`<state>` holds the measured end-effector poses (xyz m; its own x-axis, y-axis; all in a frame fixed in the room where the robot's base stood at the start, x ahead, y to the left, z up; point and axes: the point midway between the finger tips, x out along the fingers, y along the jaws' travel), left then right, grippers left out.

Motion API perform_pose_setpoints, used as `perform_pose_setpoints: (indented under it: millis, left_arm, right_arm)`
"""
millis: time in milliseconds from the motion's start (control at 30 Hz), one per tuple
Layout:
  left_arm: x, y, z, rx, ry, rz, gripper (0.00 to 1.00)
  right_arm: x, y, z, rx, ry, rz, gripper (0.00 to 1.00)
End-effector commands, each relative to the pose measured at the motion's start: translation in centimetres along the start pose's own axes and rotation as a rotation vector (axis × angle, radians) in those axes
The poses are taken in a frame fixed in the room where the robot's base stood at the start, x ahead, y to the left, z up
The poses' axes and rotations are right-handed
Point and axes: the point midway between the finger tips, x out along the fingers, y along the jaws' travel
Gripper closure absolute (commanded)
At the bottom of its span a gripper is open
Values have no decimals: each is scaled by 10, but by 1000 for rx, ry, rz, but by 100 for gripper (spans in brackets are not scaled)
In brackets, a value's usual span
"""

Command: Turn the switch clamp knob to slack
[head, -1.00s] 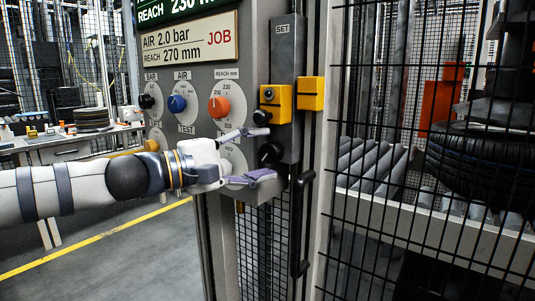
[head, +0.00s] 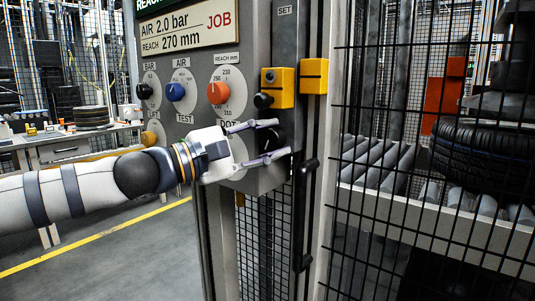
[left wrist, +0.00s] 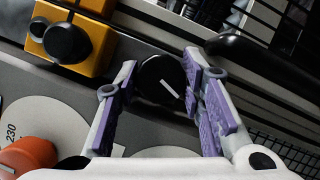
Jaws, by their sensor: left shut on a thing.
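The switch clamp knob (head: 270,140) is a black round knob low on the grey vertical rail at the right of the control panel. In the left wrist view the knob (left wrist: 161,82) shows a white pointer line, tilted down to the right. My left gripper (head: 279,141) reaches in from the left, with one finger above the knob and one below. In the left wrist view its purple-padded fingers (left wrist: 160,80) stand on both sides of the knob, shut on it. My right gripper is not in view.
Yellow blocks (head: 277,88) with a black knob sit just above the gripper. The panel (head: 197,50) carries an orange knob (head: 217,93) and a blue knob (head: 175,92). A black handle (head: 306,215) and mesh fence (head: 430,180) stand to the right, with a tyre (head: 485,155) behind.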

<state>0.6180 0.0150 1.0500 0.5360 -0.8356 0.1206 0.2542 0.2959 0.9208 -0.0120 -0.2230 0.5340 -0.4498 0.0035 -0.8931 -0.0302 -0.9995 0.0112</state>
Motion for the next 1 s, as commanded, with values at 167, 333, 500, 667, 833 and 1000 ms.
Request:
perform_pose_setpoints:
  millis: [167,333,500,667,833,1000]
  left_arm:
    - [0,-4,-2,-95,-1,34,92]
    - [0,-1,0,-94,-2,36,92]
    - [0,-1,0,-93,-2,35,44]
    - [0,-1,0,-92,-2,35,44]
    - [-4,0,-1,-91,-2,36,44]
    - [-40,-1,-2,-91,1,38,44]
  right_arm:
    - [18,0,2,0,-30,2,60]
    - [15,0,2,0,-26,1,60]
    - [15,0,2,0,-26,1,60]
    - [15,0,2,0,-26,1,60]
    - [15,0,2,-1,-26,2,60]
    - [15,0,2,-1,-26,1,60]
